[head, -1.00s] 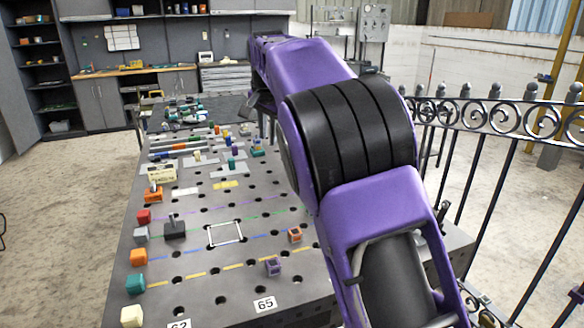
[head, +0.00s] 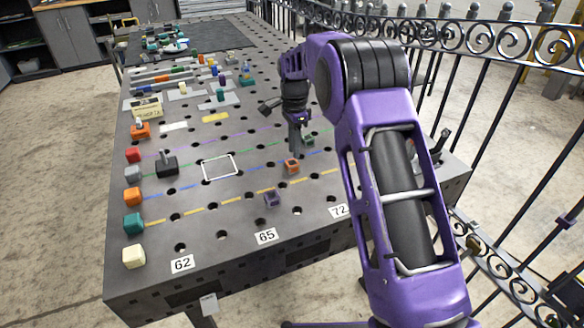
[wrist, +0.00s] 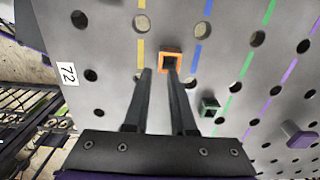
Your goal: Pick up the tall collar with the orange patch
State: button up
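The orange-marked collar (head: 292,167) stands on the perforated table between the yellow and blue dashed lines. In the wrist view it shows as a square orange rim (wrist: 162,57) around a dark opening. I cannot judge its height from above. My gripper (head: 295,153) points down just behind the collar in the head view. In the wrist view my gripper (wrist: 158,72) is open, with two dark fingers apart. The right fingertip overlaps the collar's near edge in the picture, and the left fingertip is off to its left. Whether they touch is unclear. Nothing is held.
A green collar (wrist: 208,106) is close to the right finger in the wrist view, and a purple block (wrist: 299,135) lies farther right. A white square outline (head: 220,167) is empty. A railing (head: 480,75) borders the right side.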

aim_at(292, 167)
jog(key=shift+f, duration=3.3)
grip_shut()
